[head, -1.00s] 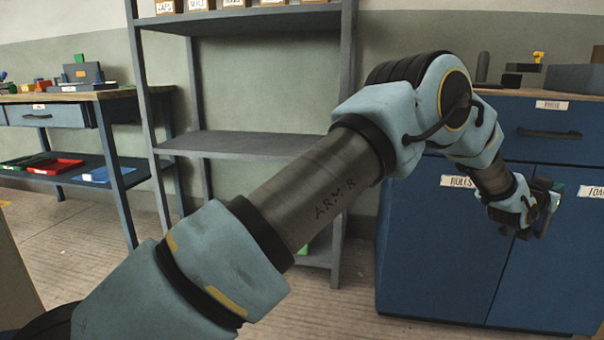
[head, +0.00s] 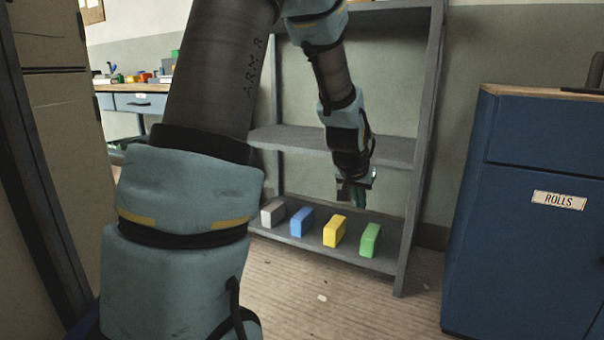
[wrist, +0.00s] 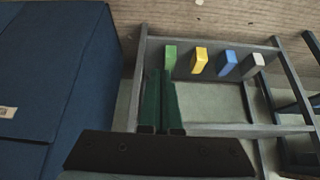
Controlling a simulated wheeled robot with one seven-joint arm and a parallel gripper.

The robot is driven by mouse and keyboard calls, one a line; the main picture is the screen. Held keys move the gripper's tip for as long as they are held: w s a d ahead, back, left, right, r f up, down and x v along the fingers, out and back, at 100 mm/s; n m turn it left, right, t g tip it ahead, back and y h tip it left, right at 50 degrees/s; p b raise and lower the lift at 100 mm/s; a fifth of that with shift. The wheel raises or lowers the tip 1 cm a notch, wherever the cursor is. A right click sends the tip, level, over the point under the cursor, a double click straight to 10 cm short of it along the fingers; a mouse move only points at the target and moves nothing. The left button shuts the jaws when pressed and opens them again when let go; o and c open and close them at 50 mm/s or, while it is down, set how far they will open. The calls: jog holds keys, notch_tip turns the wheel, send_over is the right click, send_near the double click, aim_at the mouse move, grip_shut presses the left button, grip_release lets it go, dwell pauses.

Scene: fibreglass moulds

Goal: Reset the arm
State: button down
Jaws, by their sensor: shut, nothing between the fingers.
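My gripper (head: 358,190) hangs at the end of my bent arm, fingers pointing down, in front of the grey shelf unit (head: 425,150). In the wrist view the two green fingers (wrist: 161,85) lie close together with nothing between them. The gripper appears above the lowest shelf, which bears a grey block (head: 272,213), a blue block (head: 302,221), a yellow block (head: 334,230) and a green block (head: 370,240) in a row. It looks apart from the blocks.
A blue cabinet (head: 530,220) labelled ROLLS stands to the right of the shelf unit. A workbench (head: 140,103) with small items is at the back left. A tall beige panel (head: 60,120) is close on the left.

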jog(key=s+a+f+n+g+y, duration=0.1)
jog(key=s+a+n+g+y, duration=0.15)
jog(key=s+a, duration=0.7)
jog(key=s+a+f+n+g+y, duration=0.1)
jog(key=s+a+n+g, duration=0.15)
jog(key=s+a, duration=0.7)
notch_tip(320, 180, up, 33)
jog(key=w+a+t+p, duration=0.1)
jog(key=w+a+p, duration=0.1)
jog(key=p, duration=3.1)
jog(key=shift+w+a+f, duration=0.2)
jog(key=shift+w+a, duration=0.05)
jog(key=shift+a, duration=0.15)
jog(key=c, duration=1.6)
grip_release()
jog(key=shift+h, duration=0.25)
